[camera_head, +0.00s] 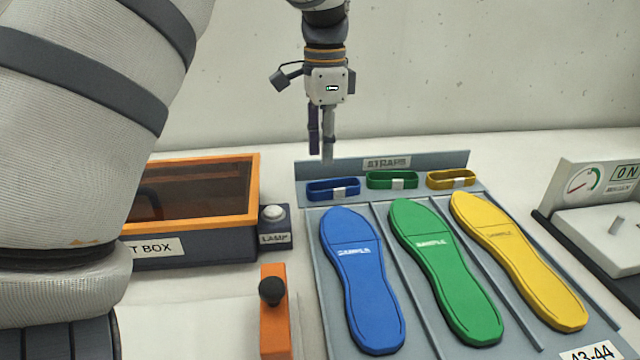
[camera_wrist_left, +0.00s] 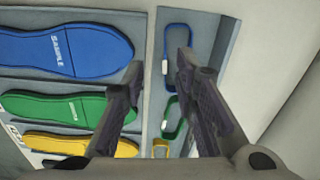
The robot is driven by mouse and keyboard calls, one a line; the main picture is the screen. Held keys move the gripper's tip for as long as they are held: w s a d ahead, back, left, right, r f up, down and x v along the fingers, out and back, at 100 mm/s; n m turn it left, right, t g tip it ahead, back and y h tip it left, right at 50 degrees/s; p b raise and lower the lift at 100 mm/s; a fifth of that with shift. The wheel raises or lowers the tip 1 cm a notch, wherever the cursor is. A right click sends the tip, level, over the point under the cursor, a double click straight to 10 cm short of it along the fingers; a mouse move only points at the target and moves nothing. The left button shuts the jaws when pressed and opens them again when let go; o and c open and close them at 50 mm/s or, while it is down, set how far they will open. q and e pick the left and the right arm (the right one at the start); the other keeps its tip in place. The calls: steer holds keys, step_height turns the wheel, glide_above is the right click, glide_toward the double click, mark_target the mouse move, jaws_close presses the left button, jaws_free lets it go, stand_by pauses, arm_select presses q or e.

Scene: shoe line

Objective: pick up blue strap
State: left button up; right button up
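The blue strap (camera_head: 320,190) is a flat loop with a white tag. It lies at the left end of the strap row on the grey tray (camera_head: 384,160), under the "STRAPS" label. In the left wrist view the blue strap (camera_wrist_left: 167,42) shows near the fingertips, partly hidden by one finger. My left gripper (camera_head: 321,156) points down above and behind the blue strap, apart from it. In the left wrist view its fingers (camera_wrist_left: 161,60) are spread with nothing between them. My right gripper is not in view.
A green strap (camera_head: 391,180) and a yellow strap (camera_head: 451,179) lie to the right of the blue one. Blue (camera_head: 365,290), green (camera_head: 450,285) and yellow (camera_head: 525,265) insoles lie in front. An orange-rimmed box (camera_head: 254,185) and a lamp block (camera_head: 275,230) stand left.

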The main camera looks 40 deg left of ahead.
mark_target(325, 185)
arm_select(q)
steer(key=f, duration=0.9)
steer(key=shift+w+a, duration=0.2)
steer(key=shift+w, duration=0.15)
jaws_close()
